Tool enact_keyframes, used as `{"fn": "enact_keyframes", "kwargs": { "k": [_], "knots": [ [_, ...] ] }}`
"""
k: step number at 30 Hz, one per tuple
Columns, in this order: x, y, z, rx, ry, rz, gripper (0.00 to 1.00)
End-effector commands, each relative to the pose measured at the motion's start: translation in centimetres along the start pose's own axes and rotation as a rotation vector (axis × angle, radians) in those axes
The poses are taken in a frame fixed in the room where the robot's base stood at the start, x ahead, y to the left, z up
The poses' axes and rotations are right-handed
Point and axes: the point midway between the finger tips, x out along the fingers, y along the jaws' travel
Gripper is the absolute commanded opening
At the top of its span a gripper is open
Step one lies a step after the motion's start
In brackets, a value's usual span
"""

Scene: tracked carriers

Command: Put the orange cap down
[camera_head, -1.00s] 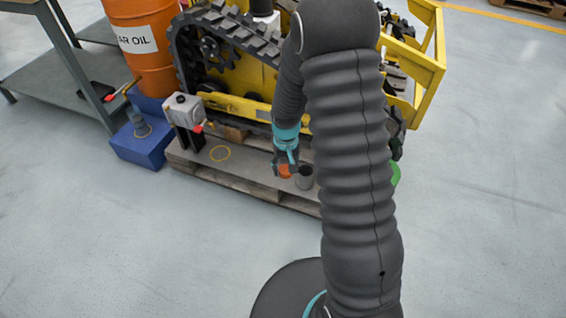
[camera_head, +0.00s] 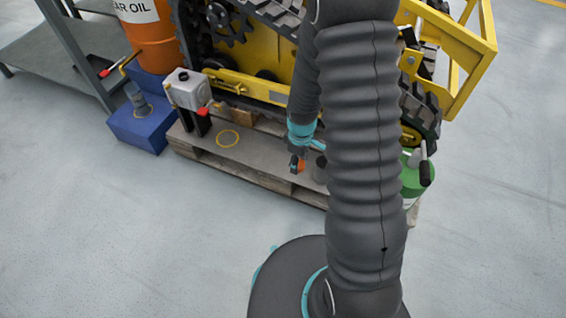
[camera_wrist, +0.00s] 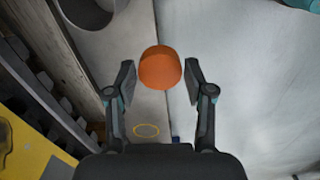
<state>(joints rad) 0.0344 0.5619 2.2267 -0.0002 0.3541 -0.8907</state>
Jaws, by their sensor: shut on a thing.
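The orange cap (camera_wrist: 160,67) is between the two fingers of my gripper (camera_wrist: 160,80) in the wrist view. My gripper is shut on it. In the head view my gripper (camera_head: 298,165) holds the orange cap (camera_head: 301,167) near the front edge of the pallet; its exact height above the boards is unclear. A dark grey cup (camera_head: 318,172) is just right of it, partly hidden by my arm. A yellow ring mark (camera_head: 228,138) lies on the pallet to the left; it also shows in the wrist view (camera_wrist: 146,130).
A tracked yellow machine (camera_head: 262,52) stands behind the pallet (camera_head: 262,178). A grey-white canister (camera_head: 187,88) on a dark stand is left of the ring. A blue block (camera_head: 139,130) is at the far left, a green container (camera_head: 414,180) at right. The floor in front is clear.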

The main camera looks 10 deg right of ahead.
Motion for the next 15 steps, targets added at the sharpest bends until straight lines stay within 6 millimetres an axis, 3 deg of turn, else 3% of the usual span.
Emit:
{"fn": "enact_keyframes", "kwargs": {
  "k": [5, 15],
  "knots": [
    [1.2, 0.8, -0.8, -0.044, 0.001, 0.001, 0.19],
    [5.2, 5.4, -5.4, -0.045, 0.001, 0.001, 0.19]
  ]
}}
